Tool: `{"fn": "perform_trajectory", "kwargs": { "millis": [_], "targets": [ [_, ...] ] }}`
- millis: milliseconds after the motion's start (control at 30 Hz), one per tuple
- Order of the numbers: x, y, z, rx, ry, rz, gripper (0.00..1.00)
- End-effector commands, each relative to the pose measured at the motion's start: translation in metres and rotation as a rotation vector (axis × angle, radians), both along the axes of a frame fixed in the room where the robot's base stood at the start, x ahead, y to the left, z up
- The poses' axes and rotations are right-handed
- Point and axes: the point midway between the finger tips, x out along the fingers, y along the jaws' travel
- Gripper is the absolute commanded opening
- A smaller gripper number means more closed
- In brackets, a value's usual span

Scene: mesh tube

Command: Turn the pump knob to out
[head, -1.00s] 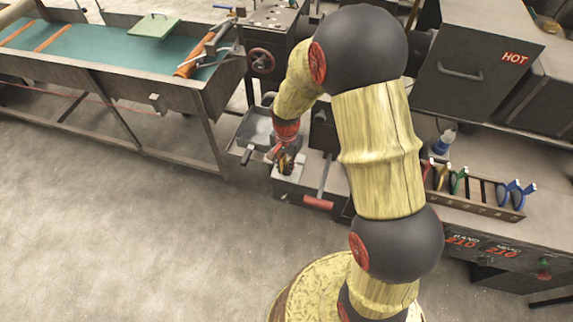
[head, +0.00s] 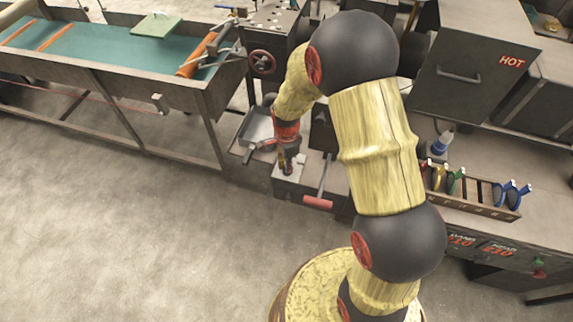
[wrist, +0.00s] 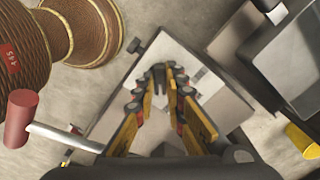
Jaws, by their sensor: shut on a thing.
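My gripper (head: 287,168) is low over a pale plate (head: 281,175) on top of a dark box in the head view. In the wrist view my gripper (wrist: 168,78) points down at the same pale plate (wrist: 160,50), its yellow and black fingers close together. The fingertips are shut on a small dark piece, the pump knob (wrist: 158,74), which is mostly hidden between them. Small dark markings show on the plate just right of the fingertips, too small to read. I cannot tell which way the knob points.
A lever with a red handle (head: 318,203) sticks out right of the gripper; the handle (wrist: 20,118) is at left in the wrist view. A grey metal tray (head: 258,127) stands close by on the other side. A rack of coloured tools (head: 480,190) is at right. The floor in front is clear.

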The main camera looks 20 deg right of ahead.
Motion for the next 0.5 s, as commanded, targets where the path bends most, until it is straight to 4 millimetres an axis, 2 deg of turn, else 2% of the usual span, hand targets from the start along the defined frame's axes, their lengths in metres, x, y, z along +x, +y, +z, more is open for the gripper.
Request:
{"fn": "perform_trajectory", "kwargs": {
  "millis": [467, 500],
  "targets": [
    [0.0006, 0.0001, 0.0003, 0.0, -0.001, -0.017, 0.0],
    [0.0006, 0.0001, 0.0003, 0.0, -0.001, -0.017, 0.13]
  ]
}}
